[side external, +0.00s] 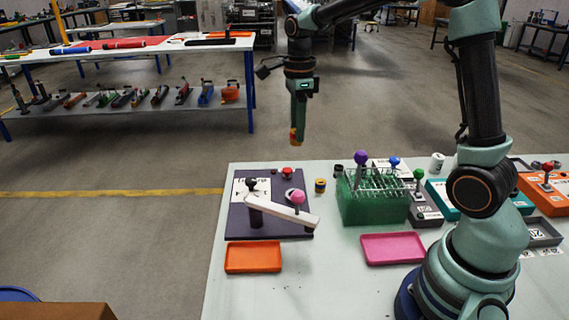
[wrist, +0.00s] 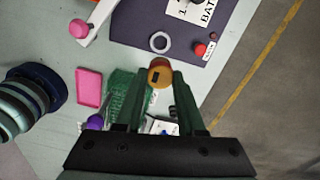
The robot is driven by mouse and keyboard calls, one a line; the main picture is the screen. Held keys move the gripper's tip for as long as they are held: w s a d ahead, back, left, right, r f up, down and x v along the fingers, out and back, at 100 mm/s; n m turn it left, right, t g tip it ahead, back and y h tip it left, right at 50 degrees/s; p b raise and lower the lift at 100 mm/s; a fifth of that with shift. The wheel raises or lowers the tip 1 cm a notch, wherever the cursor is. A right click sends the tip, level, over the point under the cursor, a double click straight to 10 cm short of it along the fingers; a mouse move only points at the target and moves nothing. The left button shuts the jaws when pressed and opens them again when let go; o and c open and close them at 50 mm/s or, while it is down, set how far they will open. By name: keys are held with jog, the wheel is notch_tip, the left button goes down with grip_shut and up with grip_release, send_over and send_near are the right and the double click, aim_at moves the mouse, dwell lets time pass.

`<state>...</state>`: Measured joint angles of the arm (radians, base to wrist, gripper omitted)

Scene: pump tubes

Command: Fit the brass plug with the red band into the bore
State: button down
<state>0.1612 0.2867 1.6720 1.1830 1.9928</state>
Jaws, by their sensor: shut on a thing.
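The brass plug with the red band (side external: 296,137) is held in my gripper (side external: 297,128), high above the table. In the wrist view the plug's round end (wrist: 160,72) shows between the fingertips (wrist: 160,78), with a dark mark on it. A pale ring (wrist: 159,42), which looks like the bore, lies on the dark purple plate (wrist: 135,32), apart from the plug. In the side view this ring (side external: 288,194) is partly hidden behind the pink knob. The inside of the ring cannot be made out well.
A white lever (side external: 275,208) with a pink knob (side external: 298,198) stands over the plate. A red button (side external: 288,171) is behind. A yellow-and-black cylinder (side external: 320,186) stands between plate and green rack (side external: 372,208). Orange (side external: 253,257) and pink trays (side external: 393,248) lie in front.

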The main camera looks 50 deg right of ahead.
aim_at(296, 189)
notch_tip(296, 189, down, 17)
jog(key=shift+r, duration=0.1)
dwell(0.3)
jog(key=shift+f, duration=0.3)
jog(key=shift+f, duration=0.4)
jog(key=c, duration=0.5)
grip_release()
notch_tip(296, 189, up, 14)
jog(key=shift+f, duration=0.1)
jog(key=shift+s+a+r+n+t, duration=1.05)
jog(key=shift+s+r+n, duration=0.9)
jog(key=shift+n, duration=2.15)
jog(key=shift+s+a+r+n+t, duration=1)
jog(key=shift+s+n, duration=1.5)
jog(key=shift+n, duration=1.6)
jog(key=shift+s+a+r+n+t, duration=0.75)
jog(key=shift+s+a+r+n, duration=0.95)
jog(key=shift+n, duration=2.4)
